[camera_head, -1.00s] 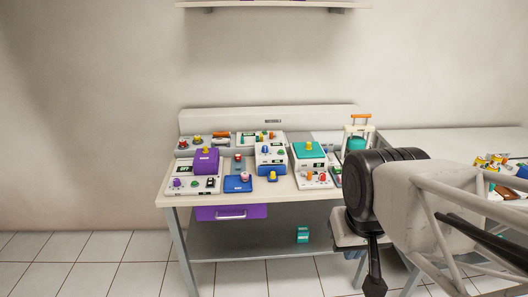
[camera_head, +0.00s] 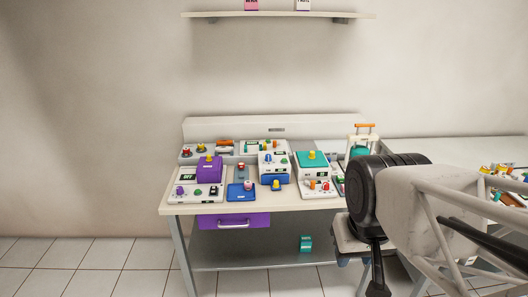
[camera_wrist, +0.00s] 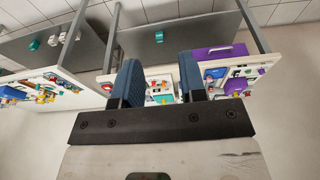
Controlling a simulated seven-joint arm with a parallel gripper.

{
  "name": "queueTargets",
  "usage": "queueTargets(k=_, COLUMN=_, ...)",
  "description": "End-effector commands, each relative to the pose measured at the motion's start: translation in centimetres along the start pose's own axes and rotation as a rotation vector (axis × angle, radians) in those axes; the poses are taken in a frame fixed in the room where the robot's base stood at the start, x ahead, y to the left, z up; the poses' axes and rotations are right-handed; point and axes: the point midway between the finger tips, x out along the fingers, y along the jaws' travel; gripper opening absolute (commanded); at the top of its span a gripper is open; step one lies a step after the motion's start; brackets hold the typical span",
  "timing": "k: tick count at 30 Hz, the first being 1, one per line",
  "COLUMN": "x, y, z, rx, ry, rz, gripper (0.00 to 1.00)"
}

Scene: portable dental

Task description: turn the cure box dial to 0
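Several small boxes with dials stand on the white workbench (camera_head: 300,203). They include a purple-topped box (camera_head: 210,170) with a purple dial (camera_head: 180,190), a white-and-blue box (camera_head: 274,163) with small knobs, and a teal-topped box (camera_head: 312,165) with red and orange knobs in front. The labels are too small to read, so I cannot tell which is the cure box or where its dial points. My gripper (camera_wrist: 158,65) shows in the wrist view with its two blue fingers apart and nothing between them. It is away from the boxes, which appear beyond it.
A purple drawer (camera_head: 233,221) hangs under the bench, above a grey lower shelf (camera_head: 260,257) with a teal item (camera_head: 305,243). A wall shelf (camera_head: 280,15) is above. Another table (camera_head: 450,150) with scattered items is at the right. My arm covers the bench's right front. Floor at left is clear.

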Motion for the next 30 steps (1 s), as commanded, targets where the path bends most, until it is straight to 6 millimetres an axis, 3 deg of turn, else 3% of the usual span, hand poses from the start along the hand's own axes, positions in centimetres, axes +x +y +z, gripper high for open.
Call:
queueTargets(k=1, x=-0.1, y=0.0, z=-0.5, rx=-0.004, ry=-0.002, rz=0.0, gripper=0.46)
queueTargets(k=3, x=-0.3, y=-0.1, z=-1.4, rx=-0.013, ry=-0.006, rz=-0.001, gripper=0.55)
queueTargets(k=8, x=-0.9, y=-0.2, z=-4.3, rx=-0.044, ry=-0.015, rz=-0.002, gripper=0.55)
queueTargets(k=18, x=-1.8, y=-0.8, z=-12.7, rx=-0.132, ry=-0.039, rz=-0.007, gripper=0.55)
queueTargets(k=30, x=-1.3, y=-1.6, z=-22.6, rx=-0.235, ry=-0.069, rz=-0.015, gripper=0.55)
